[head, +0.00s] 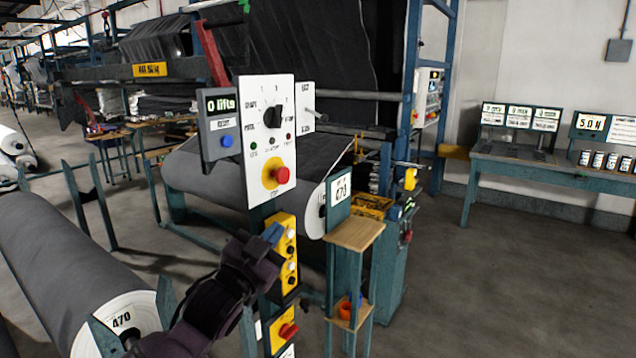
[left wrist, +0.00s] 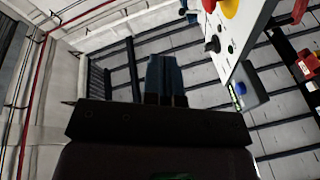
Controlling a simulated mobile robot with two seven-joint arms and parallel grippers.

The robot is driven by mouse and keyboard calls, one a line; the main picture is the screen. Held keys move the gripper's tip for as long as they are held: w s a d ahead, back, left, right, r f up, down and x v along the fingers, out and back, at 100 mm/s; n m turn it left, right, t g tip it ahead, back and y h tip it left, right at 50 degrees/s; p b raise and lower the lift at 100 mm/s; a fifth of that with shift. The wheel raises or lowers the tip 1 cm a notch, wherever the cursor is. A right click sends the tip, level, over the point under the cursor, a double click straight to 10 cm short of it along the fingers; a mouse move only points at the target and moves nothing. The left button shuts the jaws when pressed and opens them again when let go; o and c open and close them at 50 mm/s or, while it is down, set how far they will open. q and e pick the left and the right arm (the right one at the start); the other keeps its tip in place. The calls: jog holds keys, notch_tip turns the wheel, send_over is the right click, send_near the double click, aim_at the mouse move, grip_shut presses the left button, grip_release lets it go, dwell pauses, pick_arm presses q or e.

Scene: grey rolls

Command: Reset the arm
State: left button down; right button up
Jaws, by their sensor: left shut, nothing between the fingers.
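My left arm comes in from the lower left in the head view. My left gripper (head: 272,233) has blue fingers that are shut and empty. It is in front of the post, by the upper yellow button box (head: 285,250) and below the white control panel (head: 266,130). In the left wrist view the closed fingers (left wrist: 165,75) point up toward the ceiling, with the panel (left wrist: 240,40) at the upper right. I cannot tell whether the fingertips touch anything. My right gripper is not in view.
The panel carries a black dial (head: 271,116) and a red stop button (head: 281,174). A "0 lifts" counter (head: 220,125) with a blue button is beside it. A grey roll marked 470 (head: 60,265) lies lower left.

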pick_arm(q)
jog(key=s+a+f+n+g+y, duration=0.1)
jog(key=s+a+f+n+y, duration=0.3)
jog(key=f, duration=0.4)
jog(key=s+a+f+n+g+y, duration=0.1)
jog(key=s+a+f, duration=0.35)
jog(key=f, duration=0.35)
jog(key=s+a+f+n+g+y, duration=0.1)
jog(key=s+a+f+n+y, duration=0.2)
jog(key=a+f, duration=0.45)
jog(key=s+a+f+n+g+y, duration=0.1)
jog(key=s+a+f+g, duration=0.1)
jog(key=s+f, duration=0.6)
jog(key=s+a+f+n+g+y, duration=0.1)
jog(key=s+f+g, duration=0.1)
jog(key=s+f, duration=0.5)
jog(key=s, duration=0.3)
jog(key=shift+s+a+f, duration=0.15)
jog(key=shift+a+f, duration=0.2)
